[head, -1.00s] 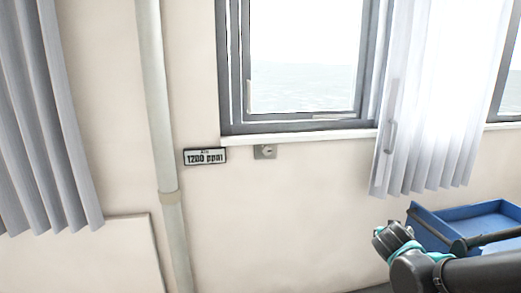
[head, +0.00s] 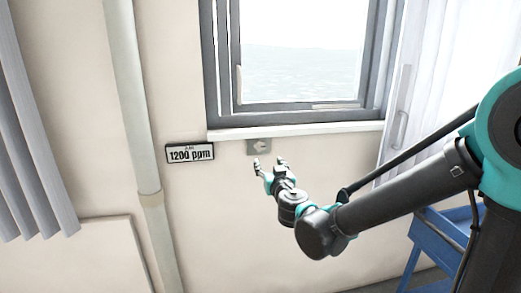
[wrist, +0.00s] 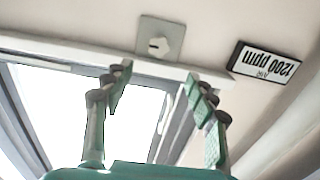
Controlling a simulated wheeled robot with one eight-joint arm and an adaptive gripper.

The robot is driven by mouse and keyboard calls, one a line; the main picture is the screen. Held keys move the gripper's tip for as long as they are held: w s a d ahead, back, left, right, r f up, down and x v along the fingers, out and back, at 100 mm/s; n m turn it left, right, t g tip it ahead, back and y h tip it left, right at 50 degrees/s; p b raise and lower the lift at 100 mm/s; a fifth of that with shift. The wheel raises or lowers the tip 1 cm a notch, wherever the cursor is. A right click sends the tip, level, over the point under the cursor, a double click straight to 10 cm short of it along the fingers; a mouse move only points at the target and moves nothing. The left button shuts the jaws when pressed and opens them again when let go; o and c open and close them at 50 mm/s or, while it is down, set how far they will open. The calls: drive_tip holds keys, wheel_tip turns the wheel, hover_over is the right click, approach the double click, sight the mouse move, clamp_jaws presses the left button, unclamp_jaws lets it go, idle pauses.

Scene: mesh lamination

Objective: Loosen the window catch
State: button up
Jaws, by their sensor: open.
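The window catch appears to be a small grey square plate with a pale knob (head: 260,146), fixed to the wall just under the window sill. In the wrist view, which is upside down, the plate and knob (wrist: 160,42) show beyond the fingertips. My gripper (head: 269,163) is open and empty, just below the plate in the head view. In the wrist view its two fingers (wrist: 159,76) stand apart, with the knob roughly in line with the gap between them. I see no contact with the knob.
The window (head: 300,60) with its grey frame and white sill (head: 300,132) is above. A "1200 ppm" sign (head: 190,153) and a vertical pipe (head: 135,100) are to the left. Curtains hang at both sides. A blue cart (head: 440,240) stands at lower right.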

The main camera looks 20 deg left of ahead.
sight(261, 147)
drive_tip(key=x, duration=1.3)
drive_tip(key=shift+w, duration=0.3)
drive_tip(key=shift+c, duration=0.3)
drive_tip(key=c, duration=1.1)
drive_tip(key=shift+n, duration=0.3)
drive_tip(key=n, duration=0.3)
drive_tip(key=shift+n, duration=0.4)
drive_tip(key=n, duration=0.4)
drive_tip(key=shift+n, duration=0.3)
